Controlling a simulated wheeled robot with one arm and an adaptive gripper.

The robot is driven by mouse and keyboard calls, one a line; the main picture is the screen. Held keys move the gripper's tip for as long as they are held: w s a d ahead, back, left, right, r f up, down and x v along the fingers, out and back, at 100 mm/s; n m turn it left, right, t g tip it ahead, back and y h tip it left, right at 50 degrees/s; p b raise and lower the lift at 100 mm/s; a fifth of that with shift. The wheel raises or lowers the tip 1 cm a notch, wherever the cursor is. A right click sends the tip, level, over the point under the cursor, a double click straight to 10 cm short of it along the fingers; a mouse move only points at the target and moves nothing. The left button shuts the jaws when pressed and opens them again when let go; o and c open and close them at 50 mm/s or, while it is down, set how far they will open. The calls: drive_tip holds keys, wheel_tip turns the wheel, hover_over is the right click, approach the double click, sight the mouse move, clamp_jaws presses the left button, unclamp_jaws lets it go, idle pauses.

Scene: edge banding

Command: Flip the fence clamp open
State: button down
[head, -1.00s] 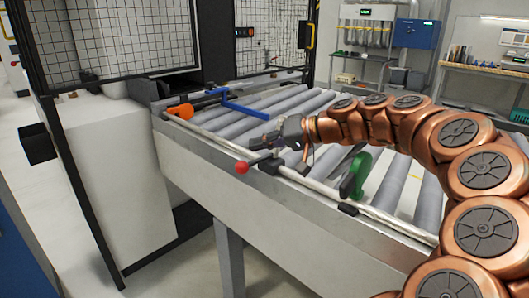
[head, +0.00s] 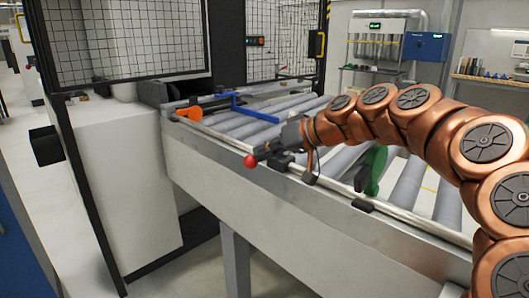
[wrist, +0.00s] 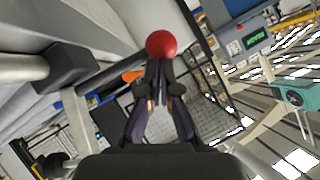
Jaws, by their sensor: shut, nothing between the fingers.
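The fence clamp shows as a red ball knob (head: 250,161) on a short lever at the front rail of the roller table, beside a dark clamp block (head: 281,161). My gripper (head: 264,152) is right behind the knob, above the rail, and hides most of the lever. In the wrist view the red ball (wrist: 161,44) sits just past the tips of my gripper (wrist: 160,78). The fingers are shut with nothing between them. Whether they touch the ball or lever, I cannot tell.
A blue bar (head: 254,110) and an orange part (head: 189,113) are at the left of the rollers. A green part (head: 376,168) stands to the right of my gripper, near a black block (head: 362,205) on the rail. A mesh guard (head: 120,42) stands behind left.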

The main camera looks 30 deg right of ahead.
idle(0.3)
drive_tip(key=w+d+r+p+v, duration=0.1)
drive_tip(key=w+r+v, duration=0.1)
drive_tip(key=v, duration=1)
drive_tip(key=shift+s+d, duration=0.25)
drive_tip(key=shift+s, duration=0.05)
drive_tip(key=shift+r, duration=0.15)
